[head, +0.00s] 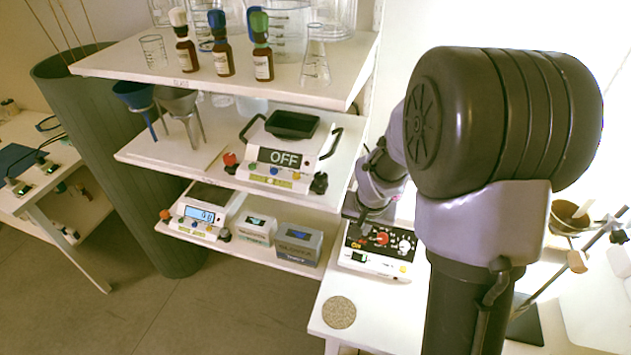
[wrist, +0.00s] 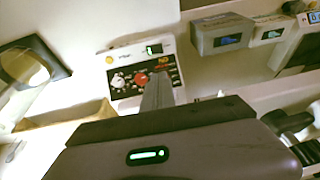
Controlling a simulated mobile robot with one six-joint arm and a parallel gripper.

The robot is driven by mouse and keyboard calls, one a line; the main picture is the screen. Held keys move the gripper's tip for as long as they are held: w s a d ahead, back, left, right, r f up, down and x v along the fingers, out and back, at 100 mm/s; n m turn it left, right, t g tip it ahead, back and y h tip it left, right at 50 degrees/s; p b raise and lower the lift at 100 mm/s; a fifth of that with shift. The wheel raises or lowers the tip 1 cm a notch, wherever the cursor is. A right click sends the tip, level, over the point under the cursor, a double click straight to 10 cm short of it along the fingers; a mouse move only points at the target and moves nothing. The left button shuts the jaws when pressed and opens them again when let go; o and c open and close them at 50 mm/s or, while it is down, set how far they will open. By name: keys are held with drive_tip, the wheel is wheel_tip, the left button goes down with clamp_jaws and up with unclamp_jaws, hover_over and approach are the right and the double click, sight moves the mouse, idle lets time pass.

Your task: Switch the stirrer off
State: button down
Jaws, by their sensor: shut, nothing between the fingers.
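The stirrer (head: 372,263) is a white box on the white bench, with a black control panel, a red knob (head: 382,239), a white knob and a small green-lit display (head: 359,257). In the wrist view the stirrer (wrist: 118,93) shows upside down, with the red knob (wrist: 141,78), a white knob and the lit display (wrist: 154,49). My gripper (wrist: 158,76) is shut and empty. Its fingertips are over the panel, close beside the red knob; I cannot tell whether they touch it. In the head view my arm hides part of the gripper and the stirrer's back.
Left of the stirrer, a shelf holds a hotplate (head: 276,179) reading OFF, a scale (head: 203,221) and small boxes (head: 299,243). Bottles and glassware stand on the top shelf (head: 131,62). A round speckled disc (head: 339,312) lies on the bench in front. A stand (head: 570,262) is at right.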

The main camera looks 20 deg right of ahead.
drive_tip(key=f, duration=0.1)
drive_tip(key=b, duration=0.5)
approach(356, 253)
drive_tip(key=x, duration=0.5)
drive_tip(key=shift+d+f, duration=0.1)
drive_tip(key=shift+d, duration=0.1)
drive_tip(key=shift+w+a+f+b, duration=0.1)
drive_tip(key=shift+w+f+b, duration=0.05)
drive_tip(key=shift+f+b, duration=0.45)
